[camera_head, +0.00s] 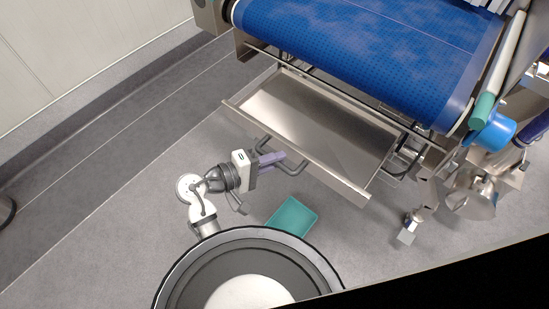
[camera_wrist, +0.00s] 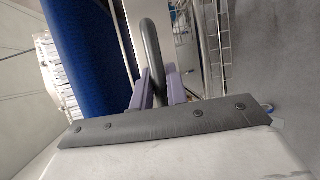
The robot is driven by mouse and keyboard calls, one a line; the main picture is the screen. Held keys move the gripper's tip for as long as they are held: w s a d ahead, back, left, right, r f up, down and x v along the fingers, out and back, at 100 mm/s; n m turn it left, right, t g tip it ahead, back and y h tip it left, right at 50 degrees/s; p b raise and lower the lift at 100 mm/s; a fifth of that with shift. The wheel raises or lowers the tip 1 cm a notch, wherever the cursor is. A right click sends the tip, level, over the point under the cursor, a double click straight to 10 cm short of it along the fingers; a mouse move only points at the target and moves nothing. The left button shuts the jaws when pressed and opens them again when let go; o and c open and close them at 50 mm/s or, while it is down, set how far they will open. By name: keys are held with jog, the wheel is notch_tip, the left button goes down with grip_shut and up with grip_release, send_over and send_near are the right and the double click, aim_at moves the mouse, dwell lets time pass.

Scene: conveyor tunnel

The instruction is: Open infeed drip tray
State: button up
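The infeed drip tray (camera_head: 318,118) is a shallow steel tray pulled well out from under the blue conveyor, its inside showing empty. A dark grey bar handle (camera_head: 292,171) stands out from its front panel. My gripper (camera_head: 272,158) is at the handle's left part, its purple fingers reaching across it. In the wrist view the handle (camera_wrist: 151,45) runs down between the two fingers (camera_wrist: 160,88), which lie close against it on both sides. The fingers look shut on the bar; the exact contact is partly hidden.
The blue conveyor belt (camera_head: 360,45) lies above and behind the tray. A teal bin (camera_head: 292,216) is on the floor in front of the tray. Steel supports and a blue motor part (camera_head: 495,131) stand at the right.

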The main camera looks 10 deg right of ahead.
jog(key=o, duration=0.4)
jog(key=shift+a, duration=0.1)
jog(key=p+v, duration=0.2)
jog(key=v, duration=1.1)
jog(key=shift+a+p, duration=0.3)
jog(key=shift+p, duration=0.1)
jog(key=shift+r, duration=0.1)
